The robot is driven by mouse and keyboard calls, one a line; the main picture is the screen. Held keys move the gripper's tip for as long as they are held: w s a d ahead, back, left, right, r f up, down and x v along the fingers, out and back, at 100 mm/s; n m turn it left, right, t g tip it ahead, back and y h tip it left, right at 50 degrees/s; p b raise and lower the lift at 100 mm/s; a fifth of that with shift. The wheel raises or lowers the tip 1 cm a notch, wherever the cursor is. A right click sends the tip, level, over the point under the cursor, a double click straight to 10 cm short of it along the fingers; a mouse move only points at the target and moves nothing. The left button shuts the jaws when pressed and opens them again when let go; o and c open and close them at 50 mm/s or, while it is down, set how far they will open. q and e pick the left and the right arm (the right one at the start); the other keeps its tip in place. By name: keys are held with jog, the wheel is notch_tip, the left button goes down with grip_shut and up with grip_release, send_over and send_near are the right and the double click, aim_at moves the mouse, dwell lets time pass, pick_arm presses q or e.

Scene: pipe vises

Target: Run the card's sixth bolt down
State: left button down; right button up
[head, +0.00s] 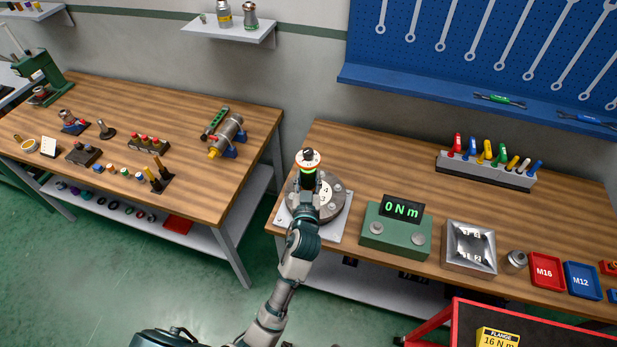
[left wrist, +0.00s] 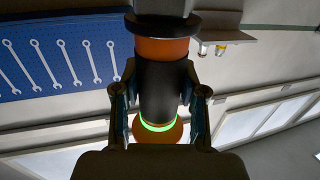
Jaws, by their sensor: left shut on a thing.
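A round grey flange (head: 335,203) with numbered marks lies on a pale plate (head: 338,232) at the left end of the right bench. My left gripper (head: 309,188) is over its left part, shut on an upright driver tool (head: 309,160) with a white-and-orange top. In the left wrist view the tool's dark body (left wrist: 160,88) sits between both fingers, with orange bands and a glowing green ring. The tool's lower end and the bolt under it are hidden.
A green torque display (head: 398,228) reading "0 N m" stands right of the flange. Beyond it are a metal tray (head: 469,248), a socket (head: 514,262), a red M16 bin (head: 546,271) and a blue M12 bin (head: 582,280). A tool rack (head: 487,171) stands behind.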

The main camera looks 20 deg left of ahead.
aim_at(308, 173)
pick_arm(q)
jog(key=shift+f+b, duration=0.45)
dwell(0.4)
jog(key=shift+f, duration=0.25)
dwell(1.0)
jog(key=shift+r+p, duration=0.1)
jog(key=shift+p, duration=0.25)
dwell(0.4)
jog(key=shift+r+p, duration=2.25)
jog(key=shift+r, duration=0.55)
jog(key=shift+f, duration=0.1)
